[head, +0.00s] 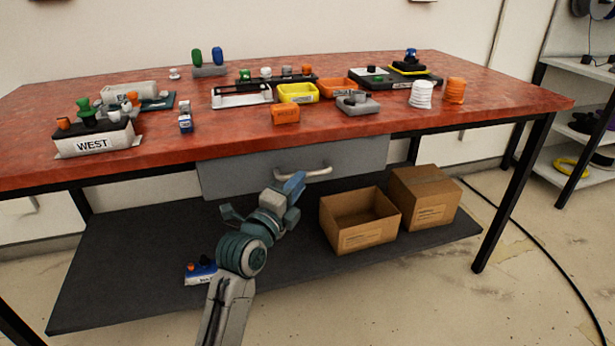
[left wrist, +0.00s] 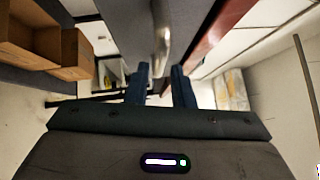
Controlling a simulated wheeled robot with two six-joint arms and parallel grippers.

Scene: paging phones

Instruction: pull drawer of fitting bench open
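The fitting bench has a red top (head: 340,128) and a grey drawer (head: 240,176) under its front edge. The drawer front looks about level with the bench edge. Its silver bar handle (head: 303,173) is on the front; it also shows in the left wrist view (left wrist: 162,38). My left gripper (head: 293,187) is just below and left of the handle in the head view. In the left wrist view its two dark blue fingers (left wrist: 161,86) are apart, with the handle lined up with the gap. I cannot tell whether they touch it. My right gripper is not in view.
An open cardboard box (head: 340,238) and a closed one (head: 428,207) stand on the dark lower shelf (head: 120,270), right of my left arm. A small blue-and-white item (head: 200,272) lies left of it. The top holds trays, a WEST block (head: 93,143) and spools.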

